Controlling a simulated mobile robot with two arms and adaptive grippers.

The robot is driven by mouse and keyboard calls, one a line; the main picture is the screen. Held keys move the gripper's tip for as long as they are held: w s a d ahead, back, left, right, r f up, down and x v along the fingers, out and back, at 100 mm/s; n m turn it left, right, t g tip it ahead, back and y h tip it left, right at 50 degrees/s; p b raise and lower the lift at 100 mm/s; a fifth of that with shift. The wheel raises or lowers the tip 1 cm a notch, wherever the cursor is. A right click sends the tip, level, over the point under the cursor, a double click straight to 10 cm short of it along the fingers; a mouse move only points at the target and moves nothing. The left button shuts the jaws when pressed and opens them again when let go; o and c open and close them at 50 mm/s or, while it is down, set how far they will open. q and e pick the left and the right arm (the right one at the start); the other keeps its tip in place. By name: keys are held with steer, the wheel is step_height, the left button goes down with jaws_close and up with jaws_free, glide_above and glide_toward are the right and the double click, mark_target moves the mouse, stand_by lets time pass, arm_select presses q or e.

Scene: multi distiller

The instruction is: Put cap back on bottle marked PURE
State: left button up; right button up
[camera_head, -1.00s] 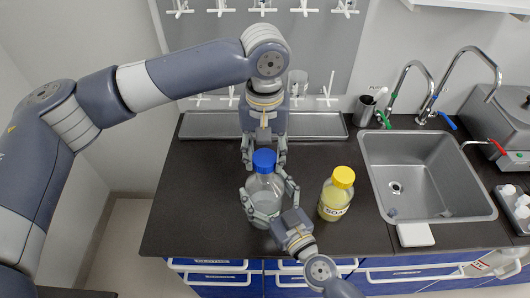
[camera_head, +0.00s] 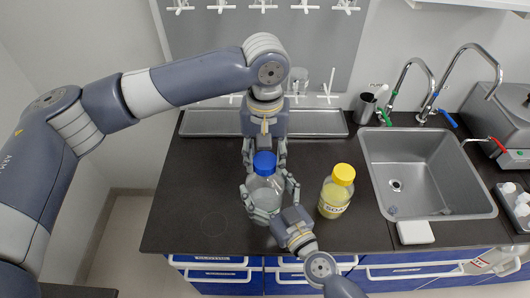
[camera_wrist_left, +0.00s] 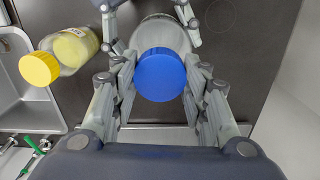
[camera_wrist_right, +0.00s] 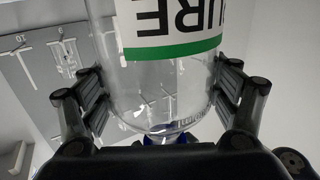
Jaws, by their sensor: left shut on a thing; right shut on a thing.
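The clear bottle (camera_head: 262,196) stands upright in the head view, left of the yellow-capped bottle. Its upside-down label (camera_wrist_right: 180,28) ends in "URE" in the right wrist view. My right gripper (camera_head: 268,190) is shut around the bottle's body, with fingers on both sides. The blue cap (camera_head: 264,163) is directly above the bottle's neck and also shows in the left wrist view (camera_wrist_left: 160,75). My left gripper (camera_head: 264,154) points down from above and is shut on the cap's sides. The neck is hidden, so I cannot tell whether cap and neck touch.
The yellow-capped bottle (camera_head: 336,192) stands close on the right of the clear bottle. A sink (camera_head: 426,172) with taps lies further right. A metal tray (camera_head: 315,123) runs along the back. The dark counter (camera_head: 190,210) is clear on the left.

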arm_select(q)
steer(key=shift+f, duration=0.55)
stand_by(0.4)
